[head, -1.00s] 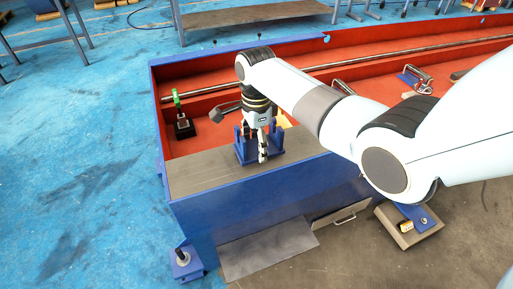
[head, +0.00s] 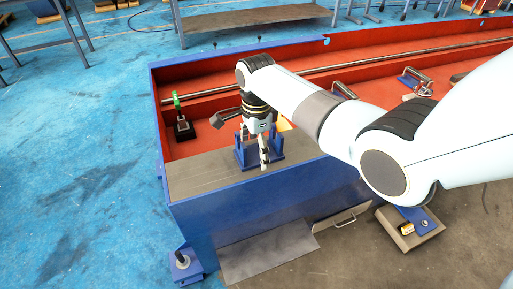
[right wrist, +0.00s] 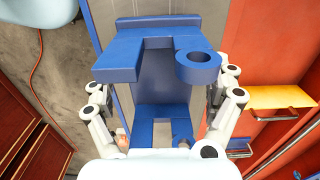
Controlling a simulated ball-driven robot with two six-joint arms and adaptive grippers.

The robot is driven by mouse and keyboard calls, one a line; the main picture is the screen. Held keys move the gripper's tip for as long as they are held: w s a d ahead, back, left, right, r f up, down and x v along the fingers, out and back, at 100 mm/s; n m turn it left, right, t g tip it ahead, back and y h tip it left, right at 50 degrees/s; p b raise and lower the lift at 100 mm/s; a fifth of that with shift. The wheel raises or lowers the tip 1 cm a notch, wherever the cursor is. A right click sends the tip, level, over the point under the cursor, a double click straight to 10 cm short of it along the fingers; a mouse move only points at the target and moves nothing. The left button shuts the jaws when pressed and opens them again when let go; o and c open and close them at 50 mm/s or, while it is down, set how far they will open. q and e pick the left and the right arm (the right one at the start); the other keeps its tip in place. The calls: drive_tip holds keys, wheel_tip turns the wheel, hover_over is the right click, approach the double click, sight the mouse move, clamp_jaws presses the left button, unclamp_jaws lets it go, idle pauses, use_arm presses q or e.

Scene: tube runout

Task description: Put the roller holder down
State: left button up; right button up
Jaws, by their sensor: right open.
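The blue roller holder (head: 243,156) stands upright on the grey plate at the near left end of the red and blue bench. In the right wrist view the holder (right wrist: 126,60) fills the middle, with a round ring on its right side. My right gripper (head: 262,155) is down at the holder. In the right wrist view the right gripper (right wrist: 162,140) is open, with one finger on each side of the holder; I cannot tell whether they touch it. My arm and wrist hide part of the holder in the head view. My left gripper is not in view.
The grey plate (head: 200,174) has free room left of the holder. A dark stand with a green top (head: 183,125) is behind it in the red trough. A long metal bar (head: 360,61) runs along the bench. An orange-yellow piece (right wrist: 270,97) lies right of the holder.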

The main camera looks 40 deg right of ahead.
sight(257, 153)
wheel_tip(257, 153, up, 12)
drive_tip(key=p, duration=0.2)
idle(0.5)
